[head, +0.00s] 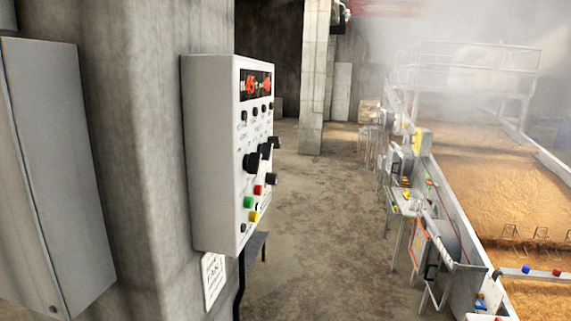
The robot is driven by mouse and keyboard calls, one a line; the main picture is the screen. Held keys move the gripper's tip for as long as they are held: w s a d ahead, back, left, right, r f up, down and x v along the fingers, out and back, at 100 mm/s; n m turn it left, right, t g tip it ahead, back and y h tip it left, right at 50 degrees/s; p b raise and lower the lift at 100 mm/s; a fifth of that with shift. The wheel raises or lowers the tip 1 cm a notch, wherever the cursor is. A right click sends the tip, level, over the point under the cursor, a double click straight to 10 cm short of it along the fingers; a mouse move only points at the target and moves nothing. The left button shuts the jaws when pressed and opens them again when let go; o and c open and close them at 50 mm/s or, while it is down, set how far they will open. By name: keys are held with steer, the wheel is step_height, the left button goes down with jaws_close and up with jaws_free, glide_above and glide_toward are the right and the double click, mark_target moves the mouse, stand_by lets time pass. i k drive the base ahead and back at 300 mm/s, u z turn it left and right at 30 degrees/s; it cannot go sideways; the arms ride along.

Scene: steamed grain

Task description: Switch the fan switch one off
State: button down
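A light grey control box (213,150) is mounted on a concrete pillar left of the middle, its front panel seen at a steep angle. The panel carries a red digital display (256,84), small black switches (255,111), larger black knobs (252,161), and green (248,202), red (258,190) and yellow (254,216) buttons. The labels are too small to read, so I cannot tell which control is fan switch one or how it is set. My gripper is not in view.
A grey cabinet (60,175) stands close at the left edge beside the concrete pillar (135,130). A long grain bed (505,175) with metal side walls and attached equipment runs along the right, under steam. The concrete floor (315,220) between is mostly clear, with another pillar (313,85) behind.

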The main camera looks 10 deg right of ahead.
mark_target(251, 162)
steer(key=z, duration=0.1)
steer(key=i, duration=1)
steer(key=u, duration=0.05)
